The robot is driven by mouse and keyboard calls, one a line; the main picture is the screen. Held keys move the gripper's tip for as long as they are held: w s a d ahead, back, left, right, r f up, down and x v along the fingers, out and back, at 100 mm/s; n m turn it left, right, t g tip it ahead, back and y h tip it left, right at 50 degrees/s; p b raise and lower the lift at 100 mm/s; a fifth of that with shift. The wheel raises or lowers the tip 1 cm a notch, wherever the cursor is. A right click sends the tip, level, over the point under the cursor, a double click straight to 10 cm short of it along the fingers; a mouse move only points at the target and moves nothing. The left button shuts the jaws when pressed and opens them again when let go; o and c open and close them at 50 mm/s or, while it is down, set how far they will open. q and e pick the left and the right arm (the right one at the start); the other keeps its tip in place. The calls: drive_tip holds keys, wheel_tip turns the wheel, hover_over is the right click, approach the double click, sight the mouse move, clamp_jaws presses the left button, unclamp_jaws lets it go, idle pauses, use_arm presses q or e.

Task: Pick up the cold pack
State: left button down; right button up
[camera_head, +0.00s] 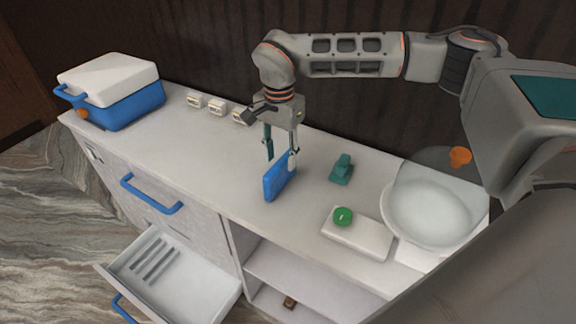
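The cold pack appears to be the blue slab (279,181) standing on its edge on the white counter, near the counter's front. My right gripper (281,158) points down just above and behind it, with its two fingers spread apart. The fingertips are close to the slab's top edge. I cannot tell whether they touch it or straddle it. The slab appears to rest on the counter. My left gripper is not in view.
A blue cooler with a white lid (110,90) stands at the far left. Right of the slab are a teal object (342,169), a white box (372,238) with a green disc (343,216), and a white bowl (392,212). A drawer (215,300) is open below.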

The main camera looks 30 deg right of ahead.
sight(281, 176)
drive_tip(key=shift+w+d+f, duration=0.1)
drive_tip(key=shift+w+d, duration=0.05)
drive_tip(key=shift+d, duration=0.15)
drive_tip(key=shift+a+f+p, duration=0.15)
drive_tip(key=shift+f+p, duration=0.1)
drive_tip(key=shift+f, duration=1.65)
drive_tip(key=shift+a+f+p, duration=0.15)
drive_tip(key=shift+f+p, duration=0.1)
drive_tip(key=shift+f, duration=1.6)
clamp_jaws()
